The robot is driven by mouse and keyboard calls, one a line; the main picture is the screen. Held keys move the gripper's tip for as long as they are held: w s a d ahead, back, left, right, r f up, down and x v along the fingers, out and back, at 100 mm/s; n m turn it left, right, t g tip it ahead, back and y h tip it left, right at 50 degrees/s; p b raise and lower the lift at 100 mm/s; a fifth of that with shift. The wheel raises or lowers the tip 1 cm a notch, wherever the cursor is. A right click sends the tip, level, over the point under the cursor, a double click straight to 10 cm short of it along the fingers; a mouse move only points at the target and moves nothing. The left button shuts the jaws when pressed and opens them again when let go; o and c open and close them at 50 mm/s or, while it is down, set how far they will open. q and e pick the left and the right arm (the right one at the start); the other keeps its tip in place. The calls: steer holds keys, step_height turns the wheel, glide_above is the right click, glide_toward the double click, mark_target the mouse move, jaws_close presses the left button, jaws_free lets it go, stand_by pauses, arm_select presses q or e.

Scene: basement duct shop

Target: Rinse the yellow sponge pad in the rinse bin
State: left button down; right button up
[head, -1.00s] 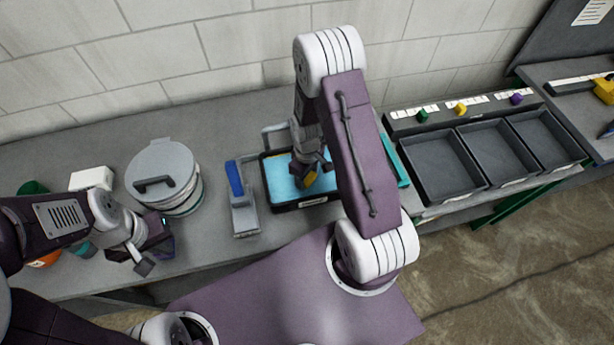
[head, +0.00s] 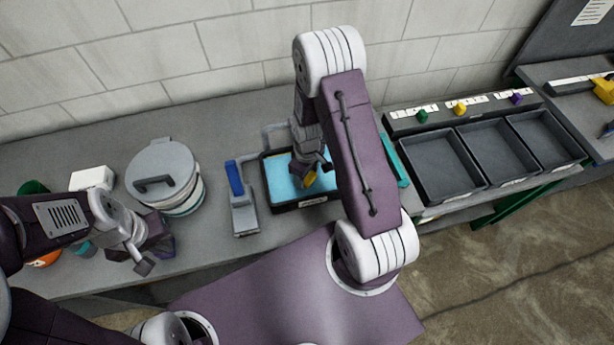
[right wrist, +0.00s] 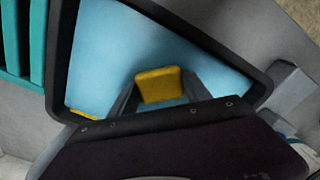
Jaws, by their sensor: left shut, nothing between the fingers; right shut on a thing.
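The rinse bin (head: 274,192) is a black tray with light blue water on the bench, near the middle of the head view. It also shows in the right wrist view (right wrist: 262,88). My right gripper (head: 308,180) points down over the bin and is shut on the yellow sponge pad (right wrist: 158,86). The pad is at or just above the water; I cannot tell whether it is wet. Another bit of yellow (right wrist: 84,115) shows at the bin's inner edge in the right wrist view. My left gripper (head: 150,262) is shut and empty near the bench's front left.
A lidded bucket (head: 166,180) stands left of the bin. A blue-handled tool (head: 240,198) lies between them. A white box (head: 92,178) is at the left. Black compartment trays (head: 440,168) with coloured knobs stand at the right. A teal piece (head: 398,165) lies beside the bin.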

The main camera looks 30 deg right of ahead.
steer(key=shift+r+p, duration=3.05)
steer(key=shift+r, duration=0.4)
steer(key=shift+r, duration=0.1)
step_height(320, 180, up, 8)
steer(key=p, duration=0.5)
steer(key=a+f+m+b, duration=0.4)
steer(key=f+b, duration=0.3)
steer(key=b, duration=0.8)
steer(key=shift+f+m, duration=0.4)
steer(key=shift+m, duration=0.3)
